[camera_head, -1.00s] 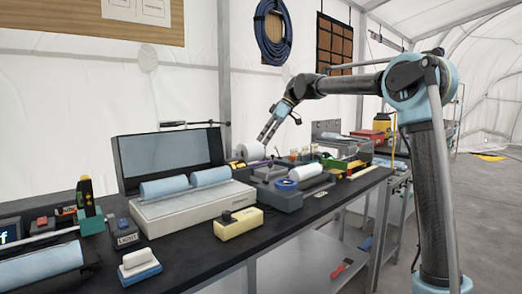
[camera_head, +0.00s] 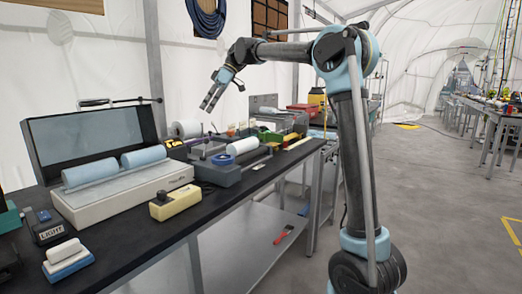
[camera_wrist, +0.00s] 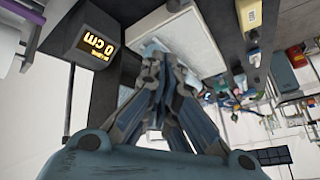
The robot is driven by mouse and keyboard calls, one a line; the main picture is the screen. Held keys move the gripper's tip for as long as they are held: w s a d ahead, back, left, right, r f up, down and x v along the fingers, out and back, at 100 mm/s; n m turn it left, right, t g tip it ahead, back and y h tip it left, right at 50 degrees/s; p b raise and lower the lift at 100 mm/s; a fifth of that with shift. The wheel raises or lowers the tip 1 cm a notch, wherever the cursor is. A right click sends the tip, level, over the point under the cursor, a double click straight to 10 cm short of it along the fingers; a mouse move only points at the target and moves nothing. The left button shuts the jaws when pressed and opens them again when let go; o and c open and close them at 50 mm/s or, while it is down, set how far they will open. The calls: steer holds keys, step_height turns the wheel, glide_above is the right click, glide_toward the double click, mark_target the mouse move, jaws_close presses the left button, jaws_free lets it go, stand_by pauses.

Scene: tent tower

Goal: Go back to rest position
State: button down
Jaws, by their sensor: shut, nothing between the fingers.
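My gripper (camera_head: 209,103) hangs in the air above the black workbench (camera_head: 150,244) in the head view, with its fingers pointing down and to the left. It is shut and holds nothing. In the wrist view my gripper (camera_wrist: 157,105) fills the middle of the picture, its grey fingers reaching away from the camera. My arm is raised and bent, with the elbow high at the middle right of the head view. The fingers touch nothing in the head view.
On the bench stand an open case with blue rolls (camera_head: 143,157), a yellow block (camera_head: 175,204), a blue-and-white block (camera_head: 67,260) and white rolls (camera_head: 243,146). Open floor (camera_head: 440,200) lies to the right.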

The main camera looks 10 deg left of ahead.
steer(key=s+d+f+m+t+h, duration=0.1)
steer(key=s+d+f+m, duration=0.25)
steer(key=d, duration=0.65)
steer(key=s+d+f+m+t, duration=0.25)
steer(key=d+f, duration=0.25)
steer(key=d, duration=0.5)
steer(key=s+d+f+m+t+h, duration=0.1)
steer(key=s+d+f+m, duration=0.25)
steer(key=d, duration=0.65)
steer(key=s+d+f+m+t+h, duration=0.1)
steer(key=s+d+f+m, duration=0.4)
steer(key=s+d+f, duration=0.4)
steer(key=s+d+f+m+t+h, duration=0.1)
steer(key=s+d+f+m, duration=0.5)
steer(key=f, duration=1.1)
steer(key=s+d+h, duration=0.1)
steer(key=s+d, duration=0.2)
steer(key=d, duration=0.2)
steer(key=shift+s+d+h, duration=0.25)
steer(key=shift+h, duration=0.05)
